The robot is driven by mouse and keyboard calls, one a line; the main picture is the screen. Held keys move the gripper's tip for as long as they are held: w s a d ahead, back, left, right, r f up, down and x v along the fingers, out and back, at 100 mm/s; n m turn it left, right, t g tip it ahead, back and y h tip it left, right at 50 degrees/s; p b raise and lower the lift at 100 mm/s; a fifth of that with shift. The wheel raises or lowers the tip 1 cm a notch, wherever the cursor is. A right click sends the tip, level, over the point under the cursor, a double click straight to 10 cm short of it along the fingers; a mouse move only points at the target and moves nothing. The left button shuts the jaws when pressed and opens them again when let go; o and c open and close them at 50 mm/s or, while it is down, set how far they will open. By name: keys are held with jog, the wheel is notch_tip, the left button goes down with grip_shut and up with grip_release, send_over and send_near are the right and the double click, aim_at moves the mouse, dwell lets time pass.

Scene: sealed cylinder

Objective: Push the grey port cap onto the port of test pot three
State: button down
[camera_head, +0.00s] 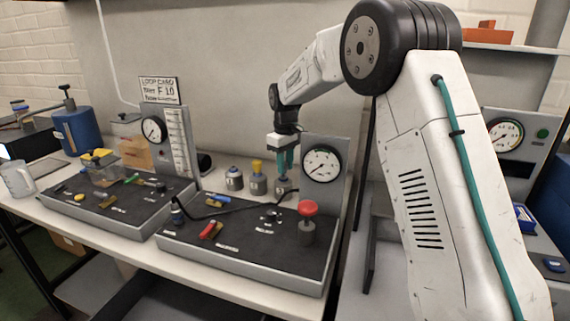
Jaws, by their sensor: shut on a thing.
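My gripper (285,170) points down with its teal fingers closed, right above the rightmost of the three small metal pots. That pot, seemingly test pot three (283,190), stands at the back of the right-hand black panel, left of the round gauge. The grey port cap is too small and too hidden by the fingers to make out clearly; what is held appears to be the cap. I cannot tell whether it touches the port. The other two pots stand to the left, one with a blue top (234,179) and one with a yellow top (257,178).
A round gauge on a grey plate (322,165) stands close right of my gripper. A red knob (307,209) rises at the panel's right. A black hose (215,213) crosses the right panel (250,265). A sign (160,90) and another gauge stand at left.

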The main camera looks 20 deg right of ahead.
jog(key=shift+f, duration=0.6)
jog(key=c, duration=1.1)
grip_release()
notch_tip(320, 180, up, 8)
jog(key=shift+f, duration=0.2)
jog(key=shift+r, duration=0.1)
jog(key=shift+s+r, duration=0.1)
